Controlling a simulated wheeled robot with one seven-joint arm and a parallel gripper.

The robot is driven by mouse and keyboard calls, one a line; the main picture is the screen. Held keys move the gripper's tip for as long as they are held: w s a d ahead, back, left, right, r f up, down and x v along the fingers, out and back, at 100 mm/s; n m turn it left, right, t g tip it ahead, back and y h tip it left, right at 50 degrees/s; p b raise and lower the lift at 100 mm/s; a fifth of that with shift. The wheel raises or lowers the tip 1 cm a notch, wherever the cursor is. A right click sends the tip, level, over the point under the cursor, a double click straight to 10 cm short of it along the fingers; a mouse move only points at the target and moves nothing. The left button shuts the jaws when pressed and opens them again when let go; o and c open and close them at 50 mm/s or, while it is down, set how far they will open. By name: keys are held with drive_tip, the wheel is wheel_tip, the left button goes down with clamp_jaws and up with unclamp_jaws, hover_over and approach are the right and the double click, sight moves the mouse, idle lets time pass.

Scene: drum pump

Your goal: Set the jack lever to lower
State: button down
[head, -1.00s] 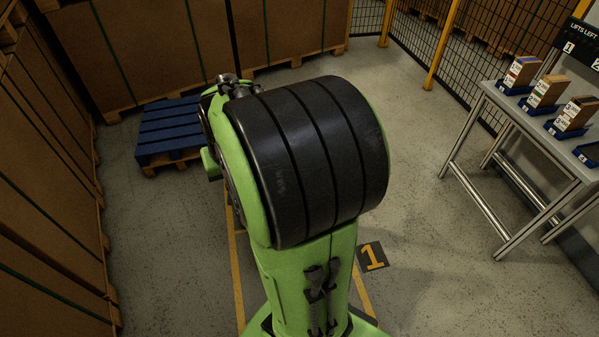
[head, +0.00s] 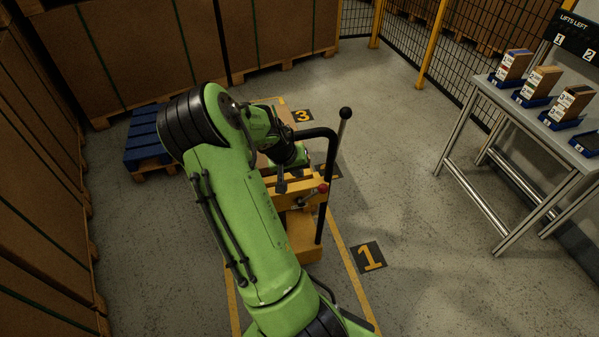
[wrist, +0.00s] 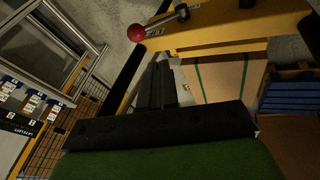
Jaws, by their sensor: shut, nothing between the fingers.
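The yellow jack (head: 302,230) stands in the head view, partly hidden behind my arm. A small lever with a red ball knob (head: 322,188) is on its upper right side. The red knob (wrist: 137,32) also shows near the top of the wrist view, with a metal rod (wrist: 163,18) beside it. I cannot tell the lever's setting. My gripper (head: 281,187) is shut and empty, a little left of the red knob in the head view. Its dark fingers (wrist: 165,84) show in the wrist view, below and apart from the knob.
A black bent handle (head: 318,133) and a tall rod with a black ball (head: 345,113) rise at the jack's right. A blue pallet (head: 145,145) lies at the left. A table (head: 510,120) with boxes in trays stands at the right. Floor between is clear.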

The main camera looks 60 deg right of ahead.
drive_tip(key=s+d+f+b, duration=0.2)
drive_tip(key=s+d+f, duration=0.1)
drive_tip(key=f, duration=0.4)
drive_tip(key=shift+d+f, duration=0.25)
drive_tip(key=shift+d, duration=0.4)
drive_tip(key=shift+s+d, duration=0.1)
drive_tip(key=shift+s, duration=0.05)
